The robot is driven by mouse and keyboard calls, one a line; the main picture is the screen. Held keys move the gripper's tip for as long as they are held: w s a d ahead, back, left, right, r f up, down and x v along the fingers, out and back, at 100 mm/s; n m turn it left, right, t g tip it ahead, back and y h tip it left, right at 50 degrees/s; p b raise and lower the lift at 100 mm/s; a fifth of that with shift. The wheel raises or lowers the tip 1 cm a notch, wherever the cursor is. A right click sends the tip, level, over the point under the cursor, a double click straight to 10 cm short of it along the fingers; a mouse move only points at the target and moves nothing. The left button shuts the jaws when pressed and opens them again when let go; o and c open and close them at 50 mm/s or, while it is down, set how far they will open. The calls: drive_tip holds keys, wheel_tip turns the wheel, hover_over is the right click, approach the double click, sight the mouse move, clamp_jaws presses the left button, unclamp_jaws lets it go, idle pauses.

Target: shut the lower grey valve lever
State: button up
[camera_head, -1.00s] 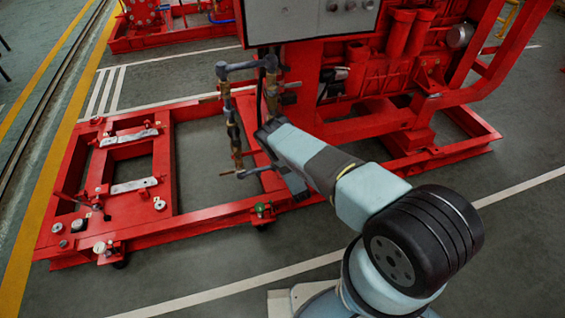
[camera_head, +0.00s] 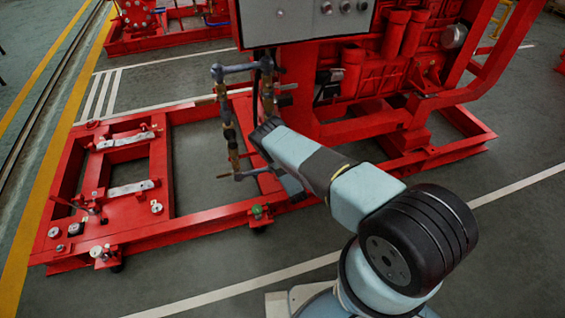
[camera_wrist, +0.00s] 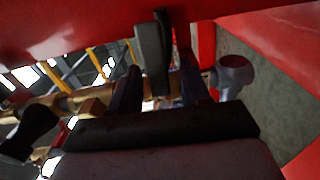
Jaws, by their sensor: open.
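In the wrist view, a grey lever (camera_wrist: 150,48) hangs from the top, with its lower end near the gap between my fingers. My gripper (camera_wrist: 160,88) is open, its two dark fingers apart. I cannot tell whether either finger touches the lever. In the head view, the piping with brass valves (camera_head: 232,140) stands upright just left of my arm's end. The arm hides my fingertips there, and the grey lever cannot be made out.
A grey pipe elbow (camera_wrist: 235,72) is close on the right in the wrist view, and a black handle (camera_wrist: 32,132) is at left. The red skid frame (camera_head: 205,212) lies below the piping. A grey control box (camera_head: 300,20) is above.

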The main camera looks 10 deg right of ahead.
drive_tip(key=s+d, duration=0.2)
drive_tip(key=s, duration=1.1)
drive_tip(key=shift+s+d, duration=0.2)
drive_tip(key=shift+d, duration=0.1)
idle(0.9)
